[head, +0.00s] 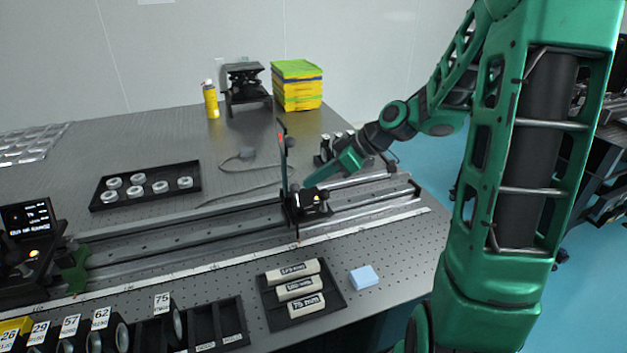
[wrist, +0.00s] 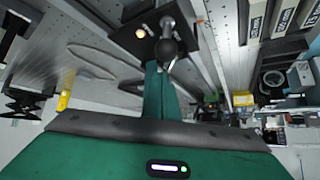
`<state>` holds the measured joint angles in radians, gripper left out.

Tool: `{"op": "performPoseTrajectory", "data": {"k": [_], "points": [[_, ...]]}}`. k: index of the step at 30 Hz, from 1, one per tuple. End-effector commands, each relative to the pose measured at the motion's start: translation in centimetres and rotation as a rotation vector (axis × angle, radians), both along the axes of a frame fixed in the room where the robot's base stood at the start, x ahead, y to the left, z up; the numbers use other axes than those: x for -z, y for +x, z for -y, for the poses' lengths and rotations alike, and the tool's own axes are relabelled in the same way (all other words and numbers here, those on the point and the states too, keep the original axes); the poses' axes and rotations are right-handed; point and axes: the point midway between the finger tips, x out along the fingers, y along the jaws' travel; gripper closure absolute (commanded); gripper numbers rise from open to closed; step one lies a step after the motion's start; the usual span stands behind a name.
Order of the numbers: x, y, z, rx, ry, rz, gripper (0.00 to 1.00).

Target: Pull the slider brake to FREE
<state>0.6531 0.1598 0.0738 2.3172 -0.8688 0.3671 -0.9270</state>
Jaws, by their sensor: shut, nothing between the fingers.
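The black slider (head: 304,208) sits on the long rail, right of the middle in the head view, with a thin upright plate on it. In the wrist view the slider (wrist: 137,38) is at the top, with a small lit lamp. A lever with a dark ball knob (wrist: 166,50) stands on it; I take this for the brake. My gripper (head: 307,183) is shut and empty, just above and behind the slider. In the wrist view my green fingers (wrist: 157,92) end close to the knob; whether they touch it I cannot tell. No FREE marking is readable.
The rail (head: 180,242) runs along the optical table (head: 235,180). A black tray (head: 145,187) with several ring parts lies behind it. A tray of labelled blocks (head: 302,290) and a light blue block (head: 364,277) lie in front. A loose cable (head: 240,190) lies behind the rail.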

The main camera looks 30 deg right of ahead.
Motion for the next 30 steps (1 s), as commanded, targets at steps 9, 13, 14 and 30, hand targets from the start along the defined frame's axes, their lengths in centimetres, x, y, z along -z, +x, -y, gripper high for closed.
{"op": "performPoseTrajectory", "data": {"k": [9, 13, 14, 30], "points": [[-1.3, 0.0, 0.0, -0.001, -0.001, 0.001, 1.0], [-1.4, 0.0, 0.0, -0.001, 0.0, 0.001, 1.0], [-1.4, 0.0, 0.0, -0.001, 0.0, 0.001, 1.0], [-0.8, 1.6, 2.7, -0.011, 0.0, -0.002, 1.0]]}}
